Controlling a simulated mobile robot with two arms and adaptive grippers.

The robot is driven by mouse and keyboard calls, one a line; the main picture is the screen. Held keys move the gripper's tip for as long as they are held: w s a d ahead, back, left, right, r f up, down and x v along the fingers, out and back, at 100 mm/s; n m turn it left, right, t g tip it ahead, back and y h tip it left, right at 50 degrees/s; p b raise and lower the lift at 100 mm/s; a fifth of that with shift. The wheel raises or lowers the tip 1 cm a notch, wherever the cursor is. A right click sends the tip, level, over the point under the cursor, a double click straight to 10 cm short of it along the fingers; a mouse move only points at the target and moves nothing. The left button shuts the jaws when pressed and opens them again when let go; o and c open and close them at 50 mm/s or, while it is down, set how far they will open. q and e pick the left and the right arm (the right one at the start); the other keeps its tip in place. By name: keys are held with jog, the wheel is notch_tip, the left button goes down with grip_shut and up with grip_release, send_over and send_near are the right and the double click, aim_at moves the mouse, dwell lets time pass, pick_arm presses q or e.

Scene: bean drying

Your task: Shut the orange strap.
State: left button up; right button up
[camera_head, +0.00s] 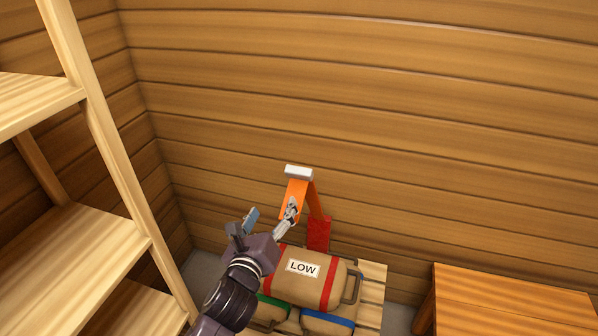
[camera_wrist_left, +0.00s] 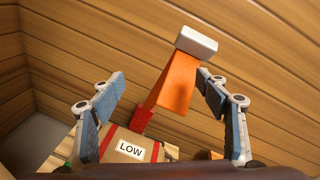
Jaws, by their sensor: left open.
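The orange strap (camera_head: 297,190) stands raised above the sacks in front of the plank wall, with a pale grey end piece (camera_head: 298,172) at its top. A red piece (camera_head: 319,236) is at its foot, behind the tan sack labelled LOW (camera_head: 318,292). My left gripper (camera_head: 270,215) is open above the sack's left side, and one finger overlaps the strap in the head view. In the left wrist view the strap (camera_wrist_left: 178,85) shows between the two spread fingers, nearer the right one. I cannot tell whether a finger touches it. My right gripper is not in view.
The LOW sack lies on sacks with green (camera_head: 274,309) and blue (camera_head: 327,320) bands, on a slatted wooden pallet (camera_head: 371,285). A wooden shelf unit (camera_head: 95,250) stands at left, close to my left arm. A wooden bench (camera_head: 515,295) is at right.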

aim_at(297, 176)
pick_arm(q)
jog(key=d+r+m, duration=0.1)
jog(key=m, duration=0.1)
jog(key=w+d+r+m+t+h, duration=0.1)
jog(key=d+m, duration=0.1)
jog(key=w+d+r+m+h, duration=0.1)
jog(key=r+m, duration=0.1)
jog(key=shift+w+d+r+m, duration=0.1)
jog(key=shift+w+d+m, duration=0.1)
jog(key=shift+m, duration=0.1)
jog(key=shift+p+x, duration=0.65)
jog(key=shift+x, duration=3.05)
